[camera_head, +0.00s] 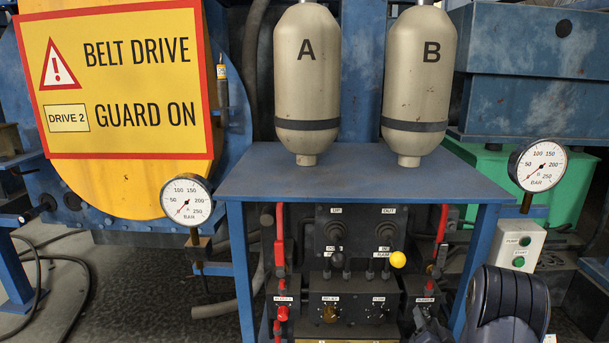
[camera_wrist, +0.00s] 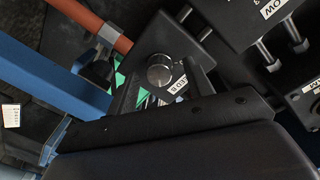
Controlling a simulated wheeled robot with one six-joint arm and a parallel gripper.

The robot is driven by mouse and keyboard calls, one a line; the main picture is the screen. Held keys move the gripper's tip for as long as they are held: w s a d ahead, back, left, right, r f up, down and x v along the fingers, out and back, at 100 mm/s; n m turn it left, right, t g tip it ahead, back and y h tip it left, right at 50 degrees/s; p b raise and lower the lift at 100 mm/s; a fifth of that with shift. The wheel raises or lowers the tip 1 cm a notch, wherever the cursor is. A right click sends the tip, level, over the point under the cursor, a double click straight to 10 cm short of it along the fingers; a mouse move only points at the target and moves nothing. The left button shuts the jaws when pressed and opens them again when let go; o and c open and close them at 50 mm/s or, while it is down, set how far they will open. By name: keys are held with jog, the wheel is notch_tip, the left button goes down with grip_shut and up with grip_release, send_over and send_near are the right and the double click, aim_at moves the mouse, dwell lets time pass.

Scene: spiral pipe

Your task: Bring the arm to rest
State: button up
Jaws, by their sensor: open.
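My gripper (camera_wrist: 157,92) shows in the wrist view with its two dark fingers apart and nothing seen between them but the background. Just beyond the fingers is a black block with a round metal knob (camera_wrist: 159,70); I cannot tell whether the fingers touch it. In the head view my arm comes in at the lower right, and the dark gripper (camera_head: 424,318) is low by the right red lever (camera_head: 440,228), under the right side of the blue table. Its fingertips are hard to make out there.
The blue table (camera_head: 360,178) carries cylinders A (camera_head: 307,75) and B (camera_head: 419,75). Gauges stand left (camera_head: 187,202) and right (camera_head: 538,166). A blue leg (camera_wrist: 45,85) is close to my gripper.

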jog(key=n+p, duration=0.3)
jog(key=n, duration=0.1)
jog(key=shift+r, duration=0.15)
jog(key=n+p, duration=0.3)
jog(key=n, duration=0.1)
jog(key=shift+a+n, duration=0.1)
jog(key=shift+n, duration=0.2)
jog(key=shift+s+f, duration=0.2)
jog(key=shift+s, duration=0.15)
jog(key=shift+s+a, duration=0.1)
jog(key=shift+s, duration=0.85)
